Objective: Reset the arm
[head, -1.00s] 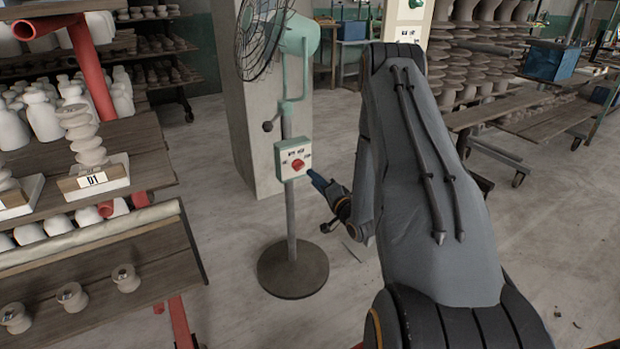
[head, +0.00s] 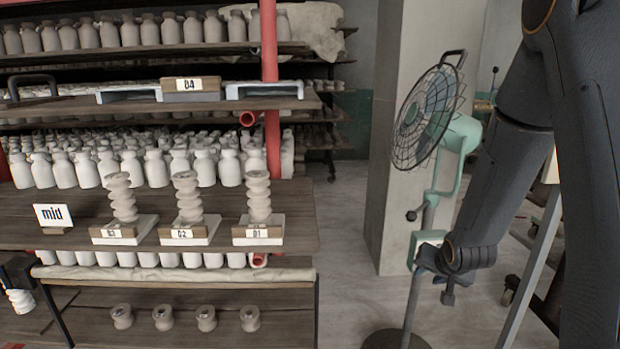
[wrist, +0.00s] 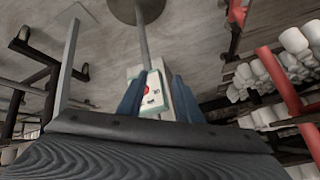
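My arm (head: 505,150) hangs down the right side of the head view, bent, with its wrist low near the fan stand. My gripper (wrist: 157,92) shows in the wrist view as two blue fingers spread apart with nothing held between them. Behind the gap is the fan's pale control box (wrist: 150,88) with a red knob. I cannot tell whether the fingers touch the box. In the head view the fan (head: 428,115) stands beside the pillar, and the wrist partly covers its control box (head: 428,242).
A wooden rack (head: 285,222) of white bottles and stacked clay pieces fills the left, with labels such as D1 and mid. A concrete pillar (head: 385,150) stands behind the fan. Bare floor (head: 345,290) lies between rack and fan stand.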

